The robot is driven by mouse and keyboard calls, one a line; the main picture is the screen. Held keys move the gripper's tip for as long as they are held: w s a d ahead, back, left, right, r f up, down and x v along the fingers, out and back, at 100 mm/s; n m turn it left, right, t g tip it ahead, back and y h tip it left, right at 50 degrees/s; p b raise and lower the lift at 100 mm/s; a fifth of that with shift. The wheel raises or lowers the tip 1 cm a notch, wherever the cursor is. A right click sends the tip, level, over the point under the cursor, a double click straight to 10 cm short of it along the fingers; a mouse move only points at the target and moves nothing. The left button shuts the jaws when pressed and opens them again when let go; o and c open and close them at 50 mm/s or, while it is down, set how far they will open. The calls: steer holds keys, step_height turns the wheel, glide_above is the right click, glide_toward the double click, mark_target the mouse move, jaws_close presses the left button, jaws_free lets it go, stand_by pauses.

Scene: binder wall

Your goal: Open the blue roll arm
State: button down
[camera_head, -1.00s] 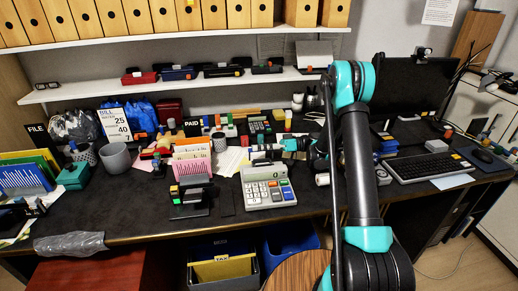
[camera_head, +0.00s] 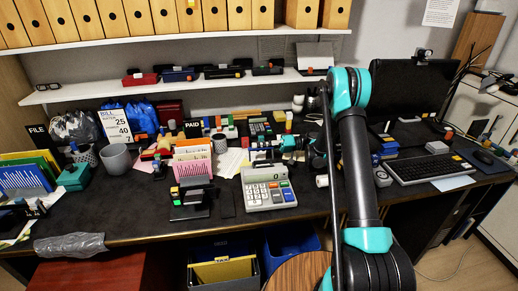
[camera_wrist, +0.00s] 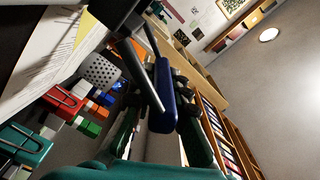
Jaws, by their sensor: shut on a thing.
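The printing calculator (camera_head: 268,190) stands on the desk at its front middle, with large keys and a dark bar along its back edge. My gripper (camera_head: 280,147) is just behind and above the calculator's back right, reaching in from the right. In the wrist view, the blue roll arm (camera_wrist: 164,95) is a rounded blue bar beside dark rods. My gripper (camera_wrist: 163,138) is shut on it, with dark green fingers on either side.
A keyboard (camera_head: 430,168) lies to the right. A shelf (camera_head: 110,87) runs above the desk.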

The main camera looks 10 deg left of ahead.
steer(key=m, duration=0.1)
steer(key=w+f+m, duration=0.1)
steer(key=m, duration=0.2)
steer(key=shift+w+a+f, duration=0.2)
steer(key=shift+w+f, duration=0.1)
steer(key=shift+w, duration=0.1)
steer(key=shift+w+a+f+m, duration=0.15)
steer(key=shift+f+m, duration=0.1)
steer(key=shift+m, duration=0.4)
steer(key=shift+w+d+f+m, duration=0.1)
steer(key=shift+f+m, duration=0.2)
steer(key=shift+m, duration=0.3)
steer(key=shift+w+a+f+m, duration=0.15)
steer(key=shift+f+m, duration=0.1)
steer(key=shift+m, duration=0.4)
steer(key=shift+d, duration=0.1)
steer(key=c, duration=1.5)
jaws_free()
step_height(320, 180, up, 10)
